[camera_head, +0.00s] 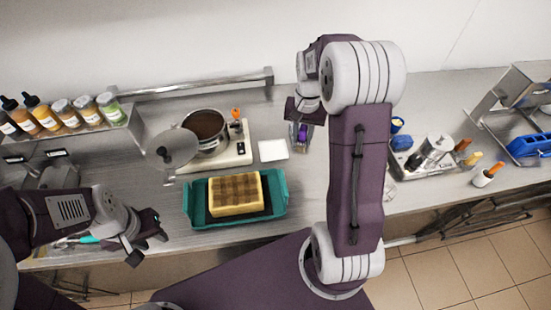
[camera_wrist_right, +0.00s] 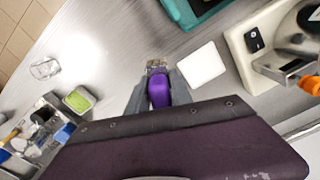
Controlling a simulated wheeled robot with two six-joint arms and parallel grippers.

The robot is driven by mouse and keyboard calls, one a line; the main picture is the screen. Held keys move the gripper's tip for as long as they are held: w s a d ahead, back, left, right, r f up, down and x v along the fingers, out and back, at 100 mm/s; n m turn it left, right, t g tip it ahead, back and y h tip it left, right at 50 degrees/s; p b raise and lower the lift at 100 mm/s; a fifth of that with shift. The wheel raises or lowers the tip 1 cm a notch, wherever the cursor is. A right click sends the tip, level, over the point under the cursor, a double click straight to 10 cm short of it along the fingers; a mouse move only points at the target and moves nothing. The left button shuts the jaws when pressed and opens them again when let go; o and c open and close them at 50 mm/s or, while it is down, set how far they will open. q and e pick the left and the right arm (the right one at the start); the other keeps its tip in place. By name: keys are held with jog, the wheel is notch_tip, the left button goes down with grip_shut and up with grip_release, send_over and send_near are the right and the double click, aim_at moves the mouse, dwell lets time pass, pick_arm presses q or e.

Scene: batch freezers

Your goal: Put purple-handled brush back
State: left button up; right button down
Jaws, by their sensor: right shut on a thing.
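The purple-handled brush shows in the right wrist view as a purple handle (camera_wrist_right: 159,92) with a metal end piece beyond it. My right gripper (camera_wrist_right: 157,98) is shut on this handle, with a grey finger on each side. In the head view the right gripper (camera_head: 301,136) is over the back of the steel counter, right of a white square pad, and a bit of purple (camera_head: 303,133) shows between its fingers. The bristles cannot be made out. My left gripper (camera_head: 146,240) is open and empty over the counter's front left edge.
A teal tray (camera_head: 281,206) holds a brown-topped yellow block. Behind it are a pot (camera_head: 207,128) on a hotplate and the white pad (camera_head: 273,150). At right stand a loaded tray (camera_head: 425,172) and a white cup (camera_head: 484,181). A green-filled container (camera_wrist_right: 78,100) shows in the wrist view.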

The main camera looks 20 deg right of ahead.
jog(key=shift+s+f, duration=0.1)
jog(key=shift+w+a+f, duration=0.1)
jog(key=shift+w+a, duration=0.05)
jog(key=shift+w, duration=0.05)
jog(key=w+a+f+p, duration=0.1)
jog(key=w+f, duration=0.1)
jog(key=w, duration=0.1)
jog(key=w+a+f+p, duration=0.1)
jog(key=w+a+f, duration=0.1)
jog(key=w, duration=0.1)
jog(key=w+a+f+p, duration=0.1)
jog(key=w+a+f, duration=0.1)
jog(key=w, duration=0.2)
jog(key=shift+f, duration=0.4)
notch_tip(320, 180, down, 4)
jog(key=shift+r+p, duration=0.15)
jog(key=shift+p, duration=0.45)
jog(key=shift+f, duration=0.25)
jog(key=shift+f, duration=0.1)
jog(key=c, duration=1.1)
grip_release()
jog(key=shift+c, duration=0.2)
